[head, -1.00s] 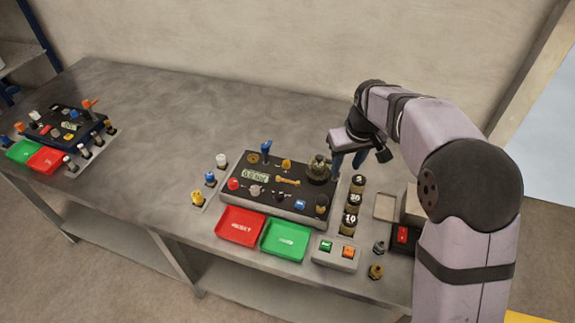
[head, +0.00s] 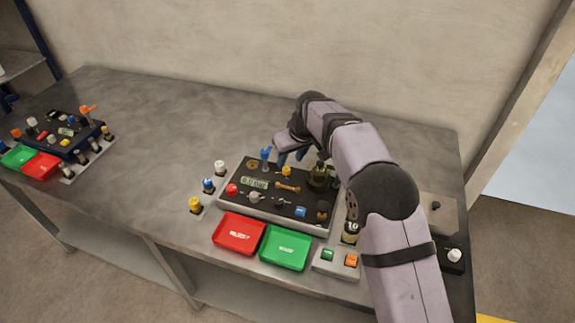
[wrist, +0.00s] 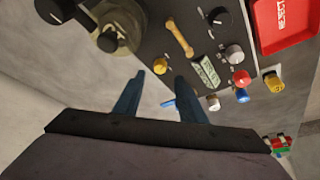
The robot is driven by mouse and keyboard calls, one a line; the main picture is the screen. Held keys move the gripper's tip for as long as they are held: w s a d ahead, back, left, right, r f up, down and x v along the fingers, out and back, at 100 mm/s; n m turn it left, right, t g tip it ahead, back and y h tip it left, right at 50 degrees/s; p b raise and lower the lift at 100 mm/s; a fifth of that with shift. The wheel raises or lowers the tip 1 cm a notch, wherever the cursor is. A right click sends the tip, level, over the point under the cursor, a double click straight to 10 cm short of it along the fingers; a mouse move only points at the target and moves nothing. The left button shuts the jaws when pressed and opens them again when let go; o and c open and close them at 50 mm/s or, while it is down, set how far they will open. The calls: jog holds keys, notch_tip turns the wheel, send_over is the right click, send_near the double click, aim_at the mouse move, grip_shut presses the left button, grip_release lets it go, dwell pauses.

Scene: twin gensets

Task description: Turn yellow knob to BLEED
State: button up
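A small yellow knob (head: 287,171) sits at the back edge of the near dark panel (head: 235,195), right of the display. It also shows in the wrist view (wrist: 160,65), just beyond the gap between my fingertips. My gripper (head: 291,157) is open and empty, above and behind that knob, and does not seem to touch it. In the wrist view my gripper (wrist: 159,76) has its two blue fingers apart. A second yellow knob (head: 195,204) stands on the strip left of the panel. The BLEED marking cannot be read.
A blue lever (head: 266,153) stands left of my fingers at the panel's back. A large brass-coloured fitting (head: 320,176) stands close on the right. Red (head: 238,232) and green (head: 285,247) trays lie in front. A second panel (head: 60,130) stands far left.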

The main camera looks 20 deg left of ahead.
aim_at(286, 168)
jog(key=shift+p+x, duration=1.15)
jog(key=shift+x, duration=1.8)
grip_shut()
